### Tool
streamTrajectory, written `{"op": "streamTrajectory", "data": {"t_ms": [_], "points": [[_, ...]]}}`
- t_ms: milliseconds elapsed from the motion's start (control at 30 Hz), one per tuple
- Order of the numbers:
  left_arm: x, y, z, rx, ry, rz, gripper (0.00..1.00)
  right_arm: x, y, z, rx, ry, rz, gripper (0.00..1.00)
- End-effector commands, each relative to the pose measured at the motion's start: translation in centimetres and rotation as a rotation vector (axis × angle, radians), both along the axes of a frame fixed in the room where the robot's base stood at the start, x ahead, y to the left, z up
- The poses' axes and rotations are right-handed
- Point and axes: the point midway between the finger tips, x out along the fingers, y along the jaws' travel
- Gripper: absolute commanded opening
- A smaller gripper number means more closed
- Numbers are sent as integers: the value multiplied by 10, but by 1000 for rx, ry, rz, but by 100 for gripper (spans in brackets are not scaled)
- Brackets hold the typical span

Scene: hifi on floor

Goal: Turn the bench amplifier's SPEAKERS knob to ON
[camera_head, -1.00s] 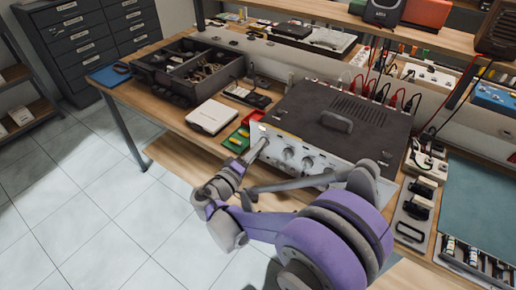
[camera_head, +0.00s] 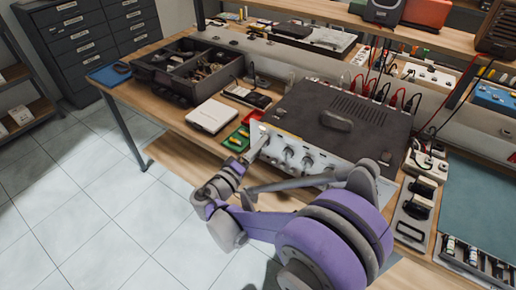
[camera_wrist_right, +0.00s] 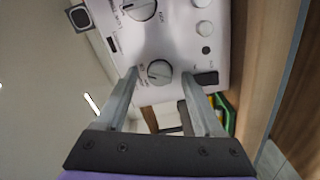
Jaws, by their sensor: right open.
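The bench amplifier (camera_head: 310,122) is a dark-topped box with a pale front panel, standing on the wooden bench. Several round knobs line its front. My right gripper (camera_head: 260,143) is at the left end of that panel. In the right wrist view its open fingers (camera_wrist_right: 160,74) straddle a grey knob (camera_wrist_right: 159,72), with a gap visible on each side. Small lettering by this knob is too small to read surely. A larger knob (camera_wrist_right: 139,8) shows farther along the panel. My left gripper is not in view.
A green tray (camera_head: 237,139) and a white flat box (camera_head: 211,116) lie left of the amplifier. The floor in front is clear.

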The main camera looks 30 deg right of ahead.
Motion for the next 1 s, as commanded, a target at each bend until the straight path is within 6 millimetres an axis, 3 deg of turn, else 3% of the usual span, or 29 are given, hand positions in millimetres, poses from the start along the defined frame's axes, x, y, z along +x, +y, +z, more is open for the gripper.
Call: {"op": "streamTrajectory", "data": {"t_ms": [167, 600, 1000], "points": [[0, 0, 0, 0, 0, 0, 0, -5, 16, 0, 1, 0, 3, 69], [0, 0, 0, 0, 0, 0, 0, -36, 90, 0, 1, 0, 3, 69], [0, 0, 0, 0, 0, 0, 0, -41, 100, 0, 0, 0, 0, 69]]}}
